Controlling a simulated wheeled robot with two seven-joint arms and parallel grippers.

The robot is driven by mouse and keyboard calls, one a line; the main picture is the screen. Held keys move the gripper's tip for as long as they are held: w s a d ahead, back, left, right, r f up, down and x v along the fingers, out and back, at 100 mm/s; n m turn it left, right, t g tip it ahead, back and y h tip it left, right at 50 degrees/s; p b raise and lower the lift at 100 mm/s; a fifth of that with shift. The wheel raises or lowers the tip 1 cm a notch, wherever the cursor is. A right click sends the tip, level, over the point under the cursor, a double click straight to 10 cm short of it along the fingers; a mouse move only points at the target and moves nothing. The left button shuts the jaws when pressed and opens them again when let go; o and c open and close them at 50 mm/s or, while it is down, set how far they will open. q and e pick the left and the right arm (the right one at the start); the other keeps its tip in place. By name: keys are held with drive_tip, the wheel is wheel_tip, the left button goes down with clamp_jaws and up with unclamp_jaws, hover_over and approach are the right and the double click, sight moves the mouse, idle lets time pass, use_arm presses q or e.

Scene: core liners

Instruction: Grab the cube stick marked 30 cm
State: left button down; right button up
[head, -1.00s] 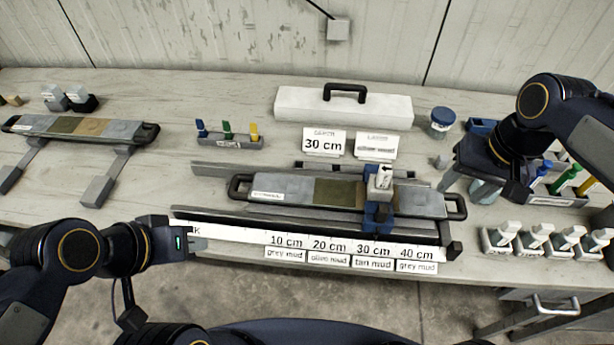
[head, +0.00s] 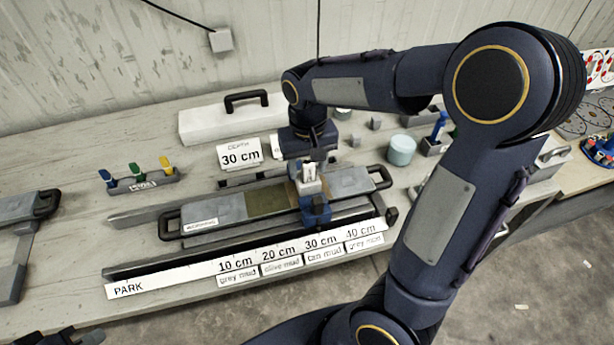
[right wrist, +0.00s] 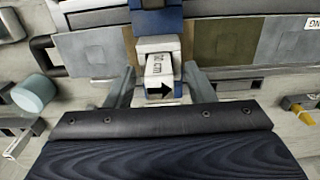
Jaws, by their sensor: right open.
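The cube stick (right wrist: 160,70) is a pale grey block with "cm" lettering, its number hard to read, and a black arrow. It stands in the blue slider (head: 315,208) on the core liner (head: 218,208), near the 30 cm mark of the scale. My right gripper (right wrist: 161,88) is open, with one finger on each side of the cube stick and a gap visible at both sides. In the head view the right gripper (head: 307,163) is just above the slider.
A scale strip (head: 190,277) with depth and mud labels runs along the front. A "30 cm" depth card (head: 240,154) stands behind the liner, before a white case (head: 215,122). A rack of coloured tools (head: 140,181) is at left; a pale blue jar (head: 401,150) is at right.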

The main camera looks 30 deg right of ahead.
drive_tip(key=shift+f, duration=0.2)
drive_tip(key=c, duration=1.1)
